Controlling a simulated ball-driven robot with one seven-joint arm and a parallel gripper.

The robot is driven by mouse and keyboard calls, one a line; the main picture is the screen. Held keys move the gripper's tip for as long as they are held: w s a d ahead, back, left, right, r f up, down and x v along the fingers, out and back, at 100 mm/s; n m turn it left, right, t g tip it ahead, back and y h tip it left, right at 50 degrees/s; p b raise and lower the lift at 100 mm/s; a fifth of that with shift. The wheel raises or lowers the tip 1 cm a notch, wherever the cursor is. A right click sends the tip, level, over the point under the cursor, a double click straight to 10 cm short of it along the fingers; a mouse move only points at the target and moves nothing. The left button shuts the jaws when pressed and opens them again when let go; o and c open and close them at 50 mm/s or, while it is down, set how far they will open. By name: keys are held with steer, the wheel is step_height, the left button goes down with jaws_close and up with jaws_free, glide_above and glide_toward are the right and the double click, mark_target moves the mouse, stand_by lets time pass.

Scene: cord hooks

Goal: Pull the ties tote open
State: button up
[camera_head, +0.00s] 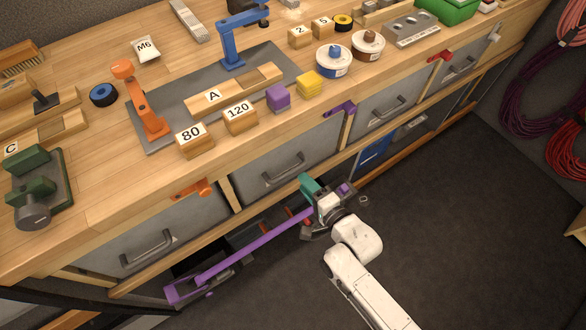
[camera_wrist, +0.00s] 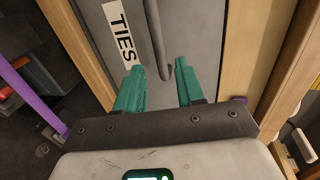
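The ties tote (camera_wrist: 195,30) is a grey tote front with a white TIES label (camera_wrist: 122,30) in the wrist view. Its dark grey handle (camera_wrist: 162,45) comes down close beyond my fingertips. In the head view I take it to be the middle grey tote (camera_head: 255,178) under the bench, apparently flush with its neighbours, with a bar handle (camera_head: 284,169). My gripper (camera_wrist: 158,72) has teal fingers, spread apart with a gap between them. In the head view my gripper (camera_head: 308,184) is low, right of the handle. Contact with the handle cannot be told.
A long purple bar (camera_head: 250,245) juts out below the totes, left of my gripper; it also shows in the wrist view (camera_wrist: 32,95). An orange hook (camera_head: 194,188) and a purple hook (camera_head: 343,109) sit at the bench edge. Dark floor (camera_head: 450,200) is clear to the right.

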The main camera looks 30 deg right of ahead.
mark_target(293, 169)
steer(key=x, duration=0.7)
steer(key=shift+w, duration=0.1)
jaws_close()
steer(key=shift+f, duration=0.1)
stand_by(0.4)
